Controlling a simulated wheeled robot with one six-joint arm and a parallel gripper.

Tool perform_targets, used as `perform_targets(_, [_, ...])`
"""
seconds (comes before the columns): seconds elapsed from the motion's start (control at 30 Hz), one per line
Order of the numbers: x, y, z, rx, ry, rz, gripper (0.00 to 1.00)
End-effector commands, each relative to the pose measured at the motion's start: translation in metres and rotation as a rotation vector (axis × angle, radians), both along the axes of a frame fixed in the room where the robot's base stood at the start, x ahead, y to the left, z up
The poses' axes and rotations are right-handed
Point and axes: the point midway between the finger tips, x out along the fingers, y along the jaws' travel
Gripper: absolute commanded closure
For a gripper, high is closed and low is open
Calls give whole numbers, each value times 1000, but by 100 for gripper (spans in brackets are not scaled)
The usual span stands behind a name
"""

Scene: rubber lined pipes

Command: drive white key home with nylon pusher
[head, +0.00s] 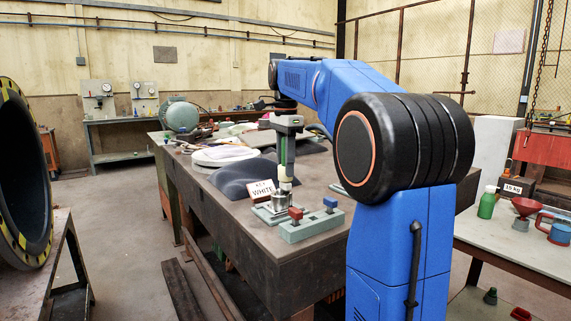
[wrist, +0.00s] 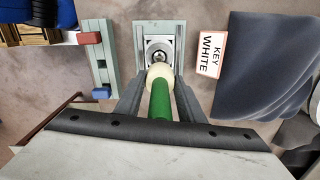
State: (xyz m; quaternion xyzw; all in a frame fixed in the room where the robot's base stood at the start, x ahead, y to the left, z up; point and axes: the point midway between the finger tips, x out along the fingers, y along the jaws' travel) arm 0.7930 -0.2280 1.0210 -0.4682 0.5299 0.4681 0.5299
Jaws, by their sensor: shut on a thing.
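My gripper (head: 287,140) is shut on the green handle of the nylon pusher (wrist: 161,103), which also shows in the head view (head: 285,172). The pusher points down, with its cream nylon head (wrist: 159,73) just over or against a round metal fitting (wrist: 160,50). The fitting stands on a grey-green base plate on the bench and also shows in the head view (head: 281,200). I cannot tell whether the head touches it. No white key can be made out; the nylon head hides part of the fitting. My two fingers in the wrist view (wrist: 160,100) flank the handle.
A "KEY WHITE" sign (head: 262,190) stands beside the fitting. A grey-green block (head: 313,229) with a red key (head: 296,213) and a blue key (head: 330,202) sits near the bench's front edge. Dark rubber sheet (head: 240,172) and a pale disc (head: 222,155) lie behind.

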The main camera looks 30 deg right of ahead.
Motion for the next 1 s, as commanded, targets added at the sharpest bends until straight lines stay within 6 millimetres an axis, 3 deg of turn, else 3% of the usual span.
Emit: perform_targets(1.0, [0,0,-10,0,1,0,87])
